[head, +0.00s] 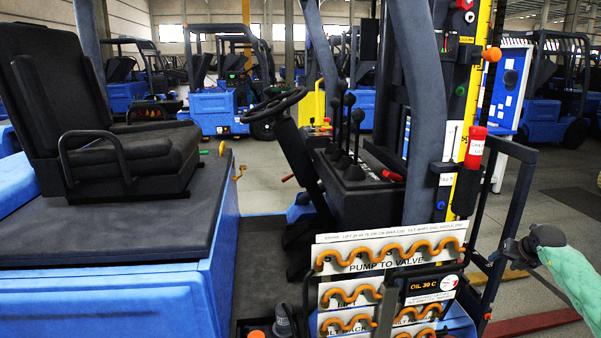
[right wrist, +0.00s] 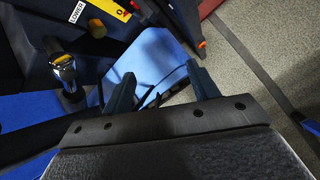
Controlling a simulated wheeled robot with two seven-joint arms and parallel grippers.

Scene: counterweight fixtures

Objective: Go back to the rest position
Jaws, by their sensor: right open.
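My right gripper (head: 513,250) is at the right of the head view, at the end of a green-covered arm. It is beside the dark frame post of the forklift fixture and small in the picture. In the right wrist view my right gripper (right wrist: 160,88) shows two dark teal fingers spread apart with nothing held between them. Below and beyond the fingers are a blue panel (right wrist: 150,58) and dark parts. My left gripper is not in the head view.
A forklift with a black seat (head: 120,150), steering wheel (head: 273,105) and levers (head: 353,130) fills the left and middle. A white panel with orange hoses, "PUMP TO VALVE" (head: 390,258), stands in front. A red cylinder (head: 475,147) is on the mast. Floor at right is fairly clear.

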